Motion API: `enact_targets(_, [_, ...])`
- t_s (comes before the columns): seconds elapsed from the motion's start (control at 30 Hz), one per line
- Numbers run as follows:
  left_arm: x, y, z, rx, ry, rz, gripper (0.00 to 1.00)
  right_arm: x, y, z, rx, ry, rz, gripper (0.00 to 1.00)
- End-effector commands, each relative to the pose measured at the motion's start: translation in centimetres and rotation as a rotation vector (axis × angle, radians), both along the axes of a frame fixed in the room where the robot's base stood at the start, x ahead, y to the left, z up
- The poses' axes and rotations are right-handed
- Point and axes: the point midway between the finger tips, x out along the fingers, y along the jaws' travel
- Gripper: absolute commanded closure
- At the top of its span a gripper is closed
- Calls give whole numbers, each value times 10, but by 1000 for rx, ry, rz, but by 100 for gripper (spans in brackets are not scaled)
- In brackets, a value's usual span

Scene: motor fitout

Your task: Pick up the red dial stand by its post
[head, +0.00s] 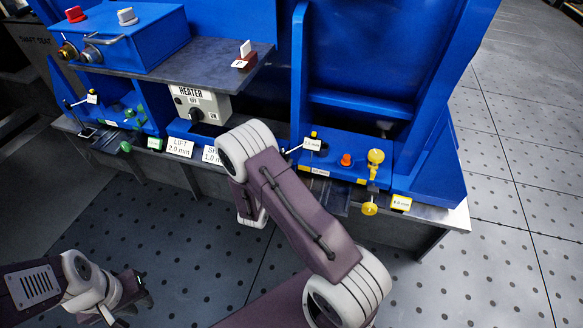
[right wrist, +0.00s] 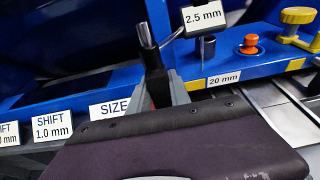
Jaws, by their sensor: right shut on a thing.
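The red dial stand shows in the right wrist view as a silver post (right wrist: 147,36) with a thin arm reaching right to a dial reading 2.5 mm (right wrist: 203,17). My right gripper (right wrist: 157,88) is shut on this post; a little red shows between the fingers, and the base is mostly hidden. In the head view the dial (head: 312,144) and part of its arm show beside my right arm, which hides the post and right gripper. My left gripper (head: 128,302) is low at the left, away from the bench; its jaws are unclear.
A blue fixture with an orange knob (head: 346,160) and yellow clamp (head: 375,160) stands right of the dial. Another dial (head: 92,97) is far left. The floor in front is clear.

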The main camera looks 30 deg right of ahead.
Motion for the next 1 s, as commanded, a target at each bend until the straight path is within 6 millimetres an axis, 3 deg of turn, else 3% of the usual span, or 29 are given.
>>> enact_targets(1.0, [0,0,18,0,0,0,77,1,0,22,-2,-5,0,100])
